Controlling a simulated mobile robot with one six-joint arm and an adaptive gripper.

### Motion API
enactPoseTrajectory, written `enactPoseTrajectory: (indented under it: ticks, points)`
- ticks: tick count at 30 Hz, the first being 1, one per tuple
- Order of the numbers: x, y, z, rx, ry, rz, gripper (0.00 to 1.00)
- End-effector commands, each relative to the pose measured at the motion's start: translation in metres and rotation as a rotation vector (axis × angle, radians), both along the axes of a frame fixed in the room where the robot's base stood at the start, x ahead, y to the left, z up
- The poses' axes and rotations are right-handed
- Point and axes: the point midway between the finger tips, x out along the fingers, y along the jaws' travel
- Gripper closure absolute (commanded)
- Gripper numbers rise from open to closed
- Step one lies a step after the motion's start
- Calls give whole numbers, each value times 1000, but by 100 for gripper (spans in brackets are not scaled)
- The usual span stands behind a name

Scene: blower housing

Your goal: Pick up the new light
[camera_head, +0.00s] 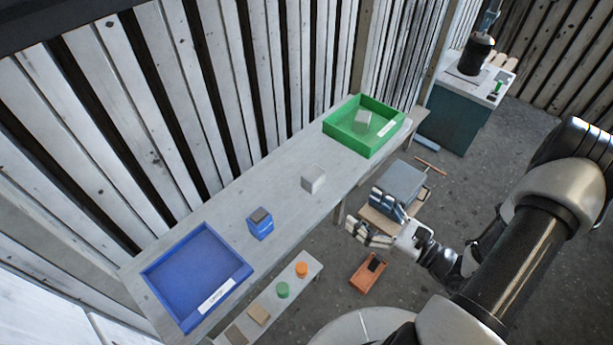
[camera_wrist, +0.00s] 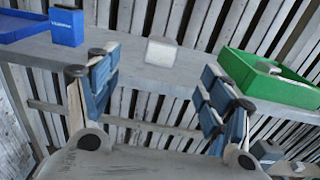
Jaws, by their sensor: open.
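I cannot tell for sure which thing is the new light. A small orange disc (camera_head: 302,269) and a green disc (camera_head: 283,290) sit on a low bench in the head view. A pale grey block (camera_head: 314,179) stands alone mid-table; it also shows in the wrist view (camera_wrist: 161,52), beyond and between my fingers. My gripper (camera_head: 370,216) is open and empty, in front of the table and apart from it. In the wrist view its two blue-padded fingers (camera_wrist: 160,78) are spread wide.
The grey table (camera_head: 250,191) carries a blue tray (camera_head: 178,258), a blue box (camera_head: 260,223) and a green tray (camera_head: 344,136) with a grey block (camera_head: 362,121) inside. An orange-red bin (camera_head: 366,276) is on the floor. A workbench (camera_head: 450,125) stands at upper right. A slatted wall is behind.

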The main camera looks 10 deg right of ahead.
Motion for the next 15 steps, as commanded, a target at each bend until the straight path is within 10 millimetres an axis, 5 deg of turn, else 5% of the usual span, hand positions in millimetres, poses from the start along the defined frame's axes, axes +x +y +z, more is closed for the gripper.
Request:
enactPoseTrajectory:
  ticks: [15]
  points:
    - [75, 55, -3, 3, 1, 0, 27]
